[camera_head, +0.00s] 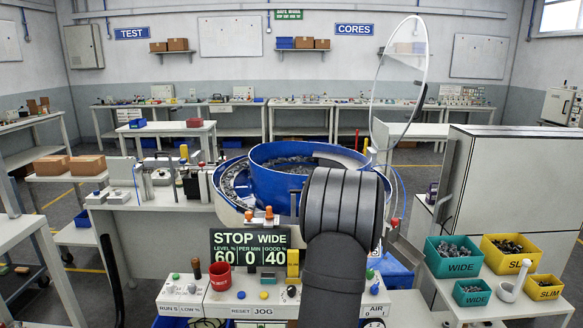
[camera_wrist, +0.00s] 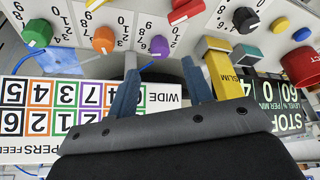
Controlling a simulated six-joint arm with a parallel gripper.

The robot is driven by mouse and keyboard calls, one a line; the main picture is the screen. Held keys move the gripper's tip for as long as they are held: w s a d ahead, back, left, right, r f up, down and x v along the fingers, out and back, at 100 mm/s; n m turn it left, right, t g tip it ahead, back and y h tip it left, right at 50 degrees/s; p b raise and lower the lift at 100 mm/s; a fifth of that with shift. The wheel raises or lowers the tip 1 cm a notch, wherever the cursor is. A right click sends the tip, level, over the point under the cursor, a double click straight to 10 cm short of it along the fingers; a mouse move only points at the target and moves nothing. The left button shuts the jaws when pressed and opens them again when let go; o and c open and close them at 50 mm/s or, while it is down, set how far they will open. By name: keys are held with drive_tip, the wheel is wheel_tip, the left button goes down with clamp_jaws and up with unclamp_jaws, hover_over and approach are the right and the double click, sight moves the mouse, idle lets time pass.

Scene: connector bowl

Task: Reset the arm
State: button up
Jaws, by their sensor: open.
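My gripper (camera_wrist: 160,78) is open in the wrist view, with its two blue-grey fingers apart and nothing visible between them. It is over the control panel, which appears upside down there. Green (camera_wrist: 37,33), orange (camera_wrist: 103,39) and purple (camera_wrist: 159,47) knobs lie beyond the fingertips. A yellow block marked SLIM (camera_wrist: 226,80) is just right of the right finger. In the head view my black arm covers the panel's middle, and the gripper is hidden behind it. The blue bowl (camera_head: 290,172) with small parts stands behind my arm.
A STOP WIDE display (camera_head: 249,246) and a red mug (camera_head: 220,276) are left of my arm. Teal (camera_head: 453,266) and yellow (camera_head: 510,268) bins stand at right. A clear lid (camera_head: 373,95) is raised behind the bowl. A numbered card (camera_wrist: 60,140) lies below the knobs.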

drive_tip(key=x, duration=0.6)
drive_tip(key=shift+w+a+f, duration=0.1)
drive_tip(key=shift+w+f, duration=0.05)
drive_tip(key=shift+m, duration=0.7)
drive_tip(key=shift+a+m+t+h, duration=0.15)
drive_tip(key=shift+m+h, duration=0.35)
drive_tip(key=shift+m, duration=0.55)
drive_tip(key=shift+m+t+h, duration=0.15)
drive_tip(key=shift+m+h, duration=0.35)
drive_tip(key=shift+m, duration=0.55)
drive_tip(key=shift+a+m+h, duration=0.1)
drive_tip(key=shift+m+h, duration=0.5)
drive_tip(key=shift+m, duration=1)
drive_tip(key=shift+a+m+h, duration=0.15)
drive_tip(key=shift+m+h, duration=0.45)
drive_tip(key=shift+m, duration=1)
drive_tip(key=shift+s+a+r, duration=0.1)
drive_tip(key=shift+s+r, duration=0.1)
drive_tip(key=shift+r, duration=0.25)
